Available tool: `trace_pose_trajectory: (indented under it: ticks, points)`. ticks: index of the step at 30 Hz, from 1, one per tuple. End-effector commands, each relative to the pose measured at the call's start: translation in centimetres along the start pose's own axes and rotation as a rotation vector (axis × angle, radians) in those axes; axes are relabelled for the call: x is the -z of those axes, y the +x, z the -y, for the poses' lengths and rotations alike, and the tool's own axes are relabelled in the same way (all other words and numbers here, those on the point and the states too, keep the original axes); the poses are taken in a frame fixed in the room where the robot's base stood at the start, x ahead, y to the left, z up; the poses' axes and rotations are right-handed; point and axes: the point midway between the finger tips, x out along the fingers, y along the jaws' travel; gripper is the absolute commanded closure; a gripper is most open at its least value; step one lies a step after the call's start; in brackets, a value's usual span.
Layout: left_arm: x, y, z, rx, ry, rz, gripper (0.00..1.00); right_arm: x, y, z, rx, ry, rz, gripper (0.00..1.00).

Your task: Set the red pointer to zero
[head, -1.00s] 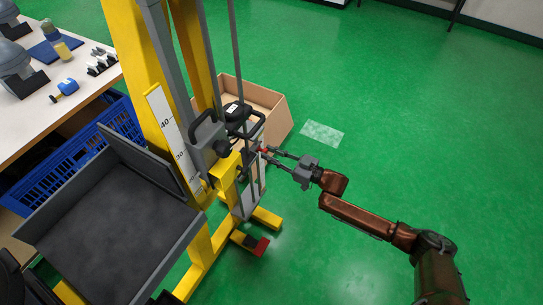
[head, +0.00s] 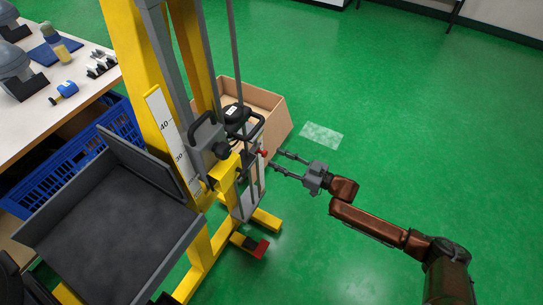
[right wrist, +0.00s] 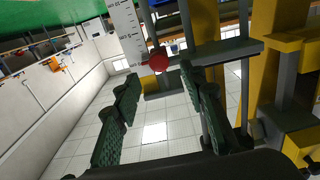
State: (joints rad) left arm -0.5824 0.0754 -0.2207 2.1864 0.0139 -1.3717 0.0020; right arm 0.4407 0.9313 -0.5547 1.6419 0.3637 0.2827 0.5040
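The red pointer (head: 263,153) is a small red knob on the grey upright at the right side of the yellow drop tower (head: 222,172). In the right wrist view the red pointer (right wrist: 158,62) sits beside the lower end of a white scale (right wrist: 127,35); its exact reading is too small to tell. My right gripper (head: 276,159) is open and empty, its fingertips just right of the pointer and apart from it. In the right wrist view the two green padded fingers (right wrist: 160,88) stand apart with the pointer beyond them. My left gripper is not in view.
A grey tray-like platform (head: 100,225) is at the tower's left. A cardboard box (head: 275,108) stands behind the tower. A workbench (head: 75,85) with tools and a blue crate (head: 60,185) are at left.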

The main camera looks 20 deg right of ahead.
Motion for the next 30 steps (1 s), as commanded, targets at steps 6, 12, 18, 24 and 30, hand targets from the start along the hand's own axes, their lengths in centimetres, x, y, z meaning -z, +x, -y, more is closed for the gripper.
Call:
trace_pose_trajectory:
  ticks: [6, 12, 18, 24, 30]
  points:
    - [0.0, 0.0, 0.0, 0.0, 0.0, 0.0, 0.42, -0.1, -4.8, 0.0, 0.0, -0.001, 0.003, 0.61]
    - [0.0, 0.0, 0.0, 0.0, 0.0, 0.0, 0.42, 0.0, -7.3, 0.0, 0.0, -0.001, 0.0, 0.61]
    - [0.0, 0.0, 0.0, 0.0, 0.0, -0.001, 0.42, 0.1, -8.1, 0.0, 0.001, -0.002, -0.001, 0.61]
    - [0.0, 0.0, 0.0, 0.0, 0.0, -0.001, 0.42, 0.1, -8.1, 0.0, 0.001, -0.002, -0.002, 0.61]
    - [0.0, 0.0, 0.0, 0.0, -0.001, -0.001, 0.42, 0.1, -8.1, 0.0, 0.0, -0.002, -0.001, 0.61]
